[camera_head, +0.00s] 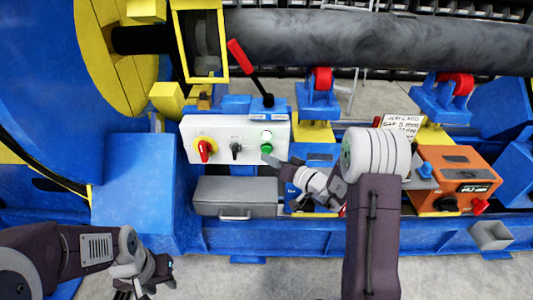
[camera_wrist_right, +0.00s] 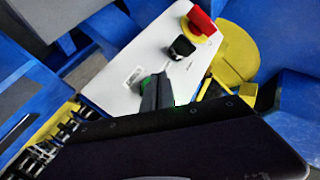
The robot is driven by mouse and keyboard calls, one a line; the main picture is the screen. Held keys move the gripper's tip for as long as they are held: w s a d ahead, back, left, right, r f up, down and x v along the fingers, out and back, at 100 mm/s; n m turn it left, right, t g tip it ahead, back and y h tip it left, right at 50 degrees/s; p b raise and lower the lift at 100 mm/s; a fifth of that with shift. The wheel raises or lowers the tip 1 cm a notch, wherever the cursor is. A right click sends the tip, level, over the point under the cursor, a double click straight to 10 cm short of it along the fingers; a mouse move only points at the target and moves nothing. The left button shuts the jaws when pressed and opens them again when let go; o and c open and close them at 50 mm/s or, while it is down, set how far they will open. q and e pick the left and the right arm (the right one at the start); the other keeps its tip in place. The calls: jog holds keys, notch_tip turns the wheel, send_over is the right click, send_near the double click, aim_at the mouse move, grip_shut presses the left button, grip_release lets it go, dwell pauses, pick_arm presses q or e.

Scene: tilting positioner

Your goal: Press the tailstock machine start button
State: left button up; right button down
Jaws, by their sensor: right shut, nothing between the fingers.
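The white control box (camera_head: 220,128) carries a red-and-yellow rotary switch (camera_head: 205,149), a black knob (camera_head: 236,149) and a green button (camera_head: 266,148) with a pale green light (camera_head: 267,134) above it. My right gripper (camera_head: 270,160) is shut and empty, its tips at the lower edge of the green button. In the right wrist view, the closed fingers (camera_wrist_right: 157,92) cover most of the button, with green showing around them; I cannot tell whether they touch it. The black knob (camera_wrist_right: 182,47) and red switch (camera_wrist_right: 201,22) lie beyond. My left gripper (camera_head: 145,283) hangs low at the left, its fingers unclear.
A red-handled lever (camera_head: 242,60) rises behind the box. A grey drawer box (camera_head: 235,197) sits below it. An orange unit (camera_head: 458,178) stands to the right. A large grey pipe (camera_head: 370,38) rests on red rollers behind. Bare floor shows in front of the blue frame.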

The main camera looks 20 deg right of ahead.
jog(key=s+b, duration=0.1)
jog(key=s, duration=0.1)
jog(key=s+a+b, duration=0.1)
jog(key=s+b, duration=0.1)
jog(key=shift+s+a, duration=0.15)
jog(key=shift+s, duration=0.25)
jog(key=shift+a, duration=0.15)
dwell(0.5)
